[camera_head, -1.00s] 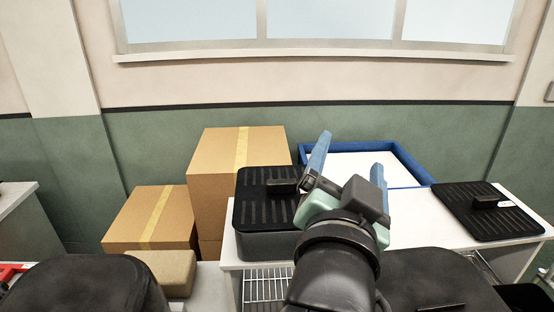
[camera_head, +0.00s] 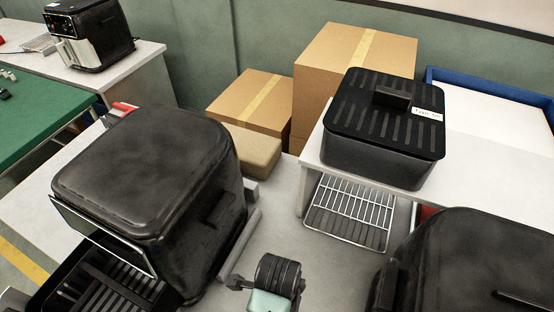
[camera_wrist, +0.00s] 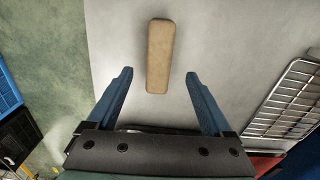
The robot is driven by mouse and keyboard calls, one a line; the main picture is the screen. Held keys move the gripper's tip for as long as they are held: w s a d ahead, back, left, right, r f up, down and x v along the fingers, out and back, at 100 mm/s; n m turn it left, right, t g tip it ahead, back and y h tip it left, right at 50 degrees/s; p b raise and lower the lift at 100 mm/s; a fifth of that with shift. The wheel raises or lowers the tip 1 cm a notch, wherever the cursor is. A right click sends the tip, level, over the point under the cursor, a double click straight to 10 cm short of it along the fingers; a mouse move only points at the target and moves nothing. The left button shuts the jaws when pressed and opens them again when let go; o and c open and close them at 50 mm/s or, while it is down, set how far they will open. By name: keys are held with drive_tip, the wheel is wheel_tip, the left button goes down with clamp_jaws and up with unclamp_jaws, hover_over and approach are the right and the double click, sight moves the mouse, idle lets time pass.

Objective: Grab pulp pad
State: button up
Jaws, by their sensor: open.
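The pulp pad, a tan block with rounded edges (camera_head: 252,150), lies on the grey surface between the black fryer and the cardboard boxes in the head view. The fryer hides part of it. In the wrist view the pad (camera_wrist: 160,52) lies lengthwise ahead of my gripper (camera_wrist: 158,76). My gripper's blue fingers are open and spread wide, with nothing held. The pad's near end shows between the two fingertips, with a gap on each side. In the head view my fingers are not visible.
A black fryer (camera_head: 155,190) stands left of the pad. Cardboard boxes (camera_head: 352,75) are behind it. A wire rack (camera_head: 350,212) and a black lidded basket (camera_head: 385,120) are to the right. Grey surface around the pad is clear in the wrist view.

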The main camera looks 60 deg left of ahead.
drive_tip(key=shift+s+f+p, duration=0.15)
drive_tip(key=shift+f+p, duration=0.2)
drive_tip(key=shift+f, duration=3.2)
clamp_jaws()
